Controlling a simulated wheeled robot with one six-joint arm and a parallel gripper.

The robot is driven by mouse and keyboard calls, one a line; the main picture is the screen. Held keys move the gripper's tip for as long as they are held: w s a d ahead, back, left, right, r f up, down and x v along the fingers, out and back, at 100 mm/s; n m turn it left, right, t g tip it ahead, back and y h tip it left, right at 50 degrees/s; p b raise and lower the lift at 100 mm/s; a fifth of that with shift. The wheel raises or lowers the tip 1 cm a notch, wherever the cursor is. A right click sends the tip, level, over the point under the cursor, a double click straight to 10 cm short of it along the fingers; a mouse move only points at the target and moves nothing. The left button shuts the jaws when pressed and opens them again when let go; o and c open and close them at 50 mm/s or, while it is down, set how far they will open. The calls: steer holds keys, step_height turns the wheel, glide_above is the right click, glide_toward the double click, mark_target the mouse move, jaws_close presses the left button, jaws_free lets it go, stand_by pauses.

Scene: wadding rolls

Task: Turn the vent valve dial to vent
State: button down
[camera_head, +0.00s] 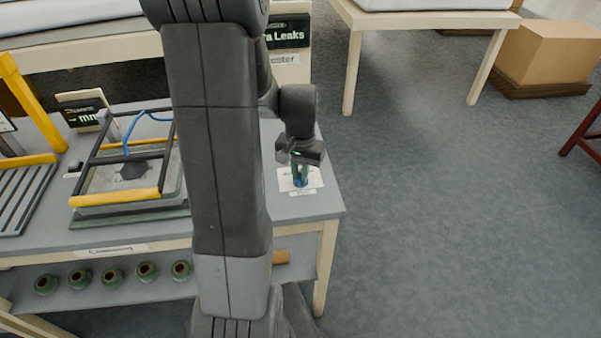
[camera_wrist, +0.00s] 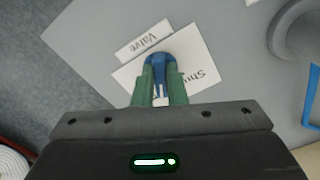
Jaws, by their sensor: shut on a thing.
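The vent valve dial (camera_wrist: 159,60) is blue and stands on a white card at the table's right end. My gripper (camera_wrist: 160,84) is shut on the dial, with its green fingers on either side of it in the wrist view. In the head view my gripper (camera_head: 300,172) points down at the dial (camera_head: 300,183), which is mostly hidden by the fingers. A label (camera_wrist: 143,40) reading "Valve" lies beside the card. The card (camera_wrist: 196,70) shows part of a word starting "Shu"; the rest of its lettering is covered. The dial's exact pointing direction is unclear.
A tank with a yellow-and-black frame (camera_head: 115,203) and blue hose stands on the table left of my arm. A leak tester sign (camera_head: 287,33) stands behind. Several green round parts (camera_head: 112,275) sit on the lower shelf. Open floor (camera_head: 450,200) lies to the right.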

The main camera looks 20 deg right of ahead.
mark_target(300, 175)
steer(key=shift+m, duration=1.2)
steer(key=shift+w, duration=0.1)
steer(key=c, duration=1.5)
jaws_free()
steer(key=shift+o, duration=0.2)
steer(key=shift+r, duration=0.1)
step_height(300, 175, up, 14)
steer(key=shift+f, duration=0.3)
step_height(300, 175, down, 14)
steer(key=shift+r, duration=0.2)
steer(key=shift+r, duration=0.1)
